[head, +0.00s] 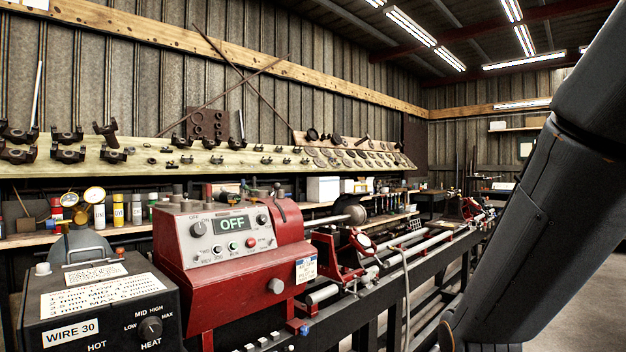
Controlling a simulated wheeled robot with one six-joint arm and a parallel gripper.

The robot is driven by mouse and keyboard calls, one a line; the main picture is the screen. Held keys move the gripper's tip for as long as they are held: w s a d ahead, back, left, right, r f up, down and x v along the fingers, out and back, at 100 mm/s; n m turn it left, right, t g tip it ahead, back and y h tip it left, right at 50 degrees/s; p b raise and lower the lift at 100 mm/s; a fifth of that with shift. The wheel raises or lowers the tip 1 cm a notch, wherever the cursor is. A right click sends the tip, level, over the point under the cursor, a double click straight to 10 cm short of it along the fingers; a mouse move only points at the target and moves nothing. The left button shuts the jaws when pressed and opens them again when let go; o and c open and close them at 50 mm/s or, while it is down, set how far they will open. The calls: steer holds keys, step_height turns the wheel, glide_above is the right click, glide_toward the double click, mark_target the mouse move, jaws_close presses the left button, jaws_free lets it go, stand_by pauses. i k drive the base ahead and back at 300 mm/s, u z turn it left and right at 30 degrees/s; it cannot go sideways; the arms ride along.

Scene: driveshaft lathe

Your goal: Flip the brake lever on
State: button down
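The red lathe headstock (262,265) stands left of the middle. A small dark lever-like piece (279,190) sticks up at the top of the red housing, by a dark slot. No label shows which part is the brake lever. My dark arm crosses the right side of the view. My gripper is out of view, so its opening is hidden.
A black welder box (100,305) marked WIRE 30 stands at the lower left. The red lathe carriage (350,260) and rails run back to the right. A grey hose (405,290) hangs in front. A parts shelf (230,158) lines the wall. Open floor (590,290) lies at right.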

mark_target(276, 186)
steer(key=i, duration=1.45)
steer(key=u, duration=0.8)
